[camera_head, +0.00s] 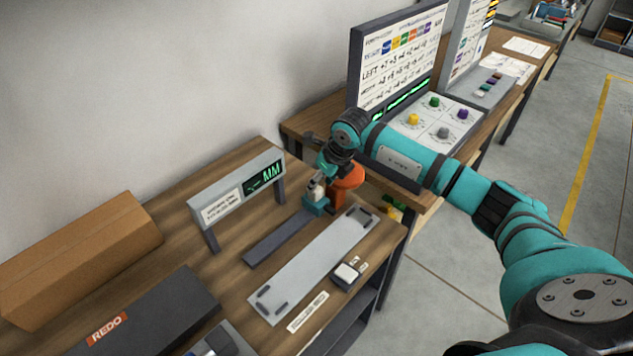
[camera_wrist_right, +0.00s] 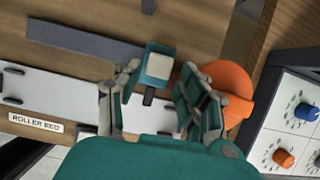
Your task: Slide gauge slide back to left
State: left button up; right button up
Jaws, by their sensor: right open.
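The gauge slide is a small teal block with a pale top pad (camera_head: 313,206), at the right end of a dark flat rail (camera_head: 275,240). It also shows in the right wrist view as a teal block (camera_wrist_right: 157,66), with the rail (camera_wrist_right: 85,40) running off to the left. My right gripper (camera_head: 322,184) is over the slide's end of the rail. In the wrist view its open fingers (camera_wrist_right: 160,76) lie on either side of the block; I cannot tell whether they touch it. My left gripper is not in view.
A display stand (camera_head: 237,188) reading "-.-- MM" stands behind the rail. A pale roller bed (camera_head: 315,262) lies in front. An orange rounded part (camera_wrist_right: 232,85) sits close right of my gripper. A cardboard box (camera_head: 80,255) and a dark REDO box (camera_head: 150,315) stand at left.

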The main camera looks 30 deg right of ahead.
aim_at(317, 189)
jog(key=shift+x, duration=1.75)
grip_shut()
